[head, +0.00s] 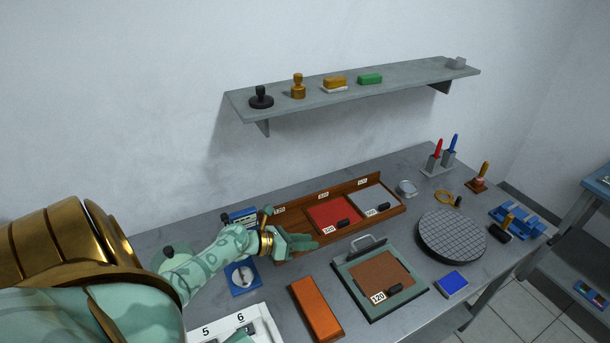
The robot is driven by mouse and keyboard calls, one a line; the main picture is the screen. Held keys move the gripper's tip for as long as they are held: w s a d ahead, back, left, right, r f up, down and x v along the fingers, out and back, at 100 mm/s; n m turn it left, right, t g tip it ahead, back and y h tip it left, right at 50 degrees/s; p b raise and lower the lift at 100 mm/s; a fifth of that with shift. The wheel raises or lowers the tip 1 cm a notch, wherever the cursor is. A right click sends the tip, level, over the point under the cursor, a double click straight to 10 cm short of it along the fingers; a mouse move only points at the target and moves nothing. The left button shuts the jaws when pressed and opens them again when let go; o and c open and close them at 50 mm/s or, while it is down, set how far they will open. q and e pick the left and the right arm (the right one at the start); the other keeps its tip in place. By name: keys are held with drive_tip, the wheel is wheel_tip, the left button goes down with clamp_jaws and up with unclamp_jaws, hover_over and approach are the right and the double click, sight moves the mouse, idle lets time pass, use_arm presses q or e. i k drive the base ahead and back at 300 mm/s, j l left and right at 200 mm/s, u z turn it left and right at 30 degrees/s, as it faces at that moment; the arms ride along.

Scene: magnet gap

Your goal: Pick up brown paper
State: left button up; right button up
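A brown paper sheet (381,273) lies flat in a grey-green frame (351,284) with a metal handle at its back. A "120" label and a small black block sit on its front part. My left gripper (312,243) reaches in from the left, above the front edge of a wooden tray (372,222), behind and left of the brown sheet and apart from it. Its fingers point right; the gap between them is not clear. I see nothing held. My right gripper cannot be made out.
The tray holds a red sheet (327,213) and a grey sheet (370,201) with black blocks. An orange block (316,308) lies left of the frame. A round gridded disc (452,233) and a blue pad (453,284) are to its right. A shelf (400,81) hangs above.

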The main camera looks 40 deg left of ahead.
sight(383, 277)
drive_tip(key=k+l, duration=0.35)
drive_tip(key=l, duration=0.15)
drive_tip(key=k+l, duration=0.4)
drive_tip(key=l, duration=0.15)
drive_tip(key=k+l, duration=0.35)
drive_tip(key=l, duration=0.15)
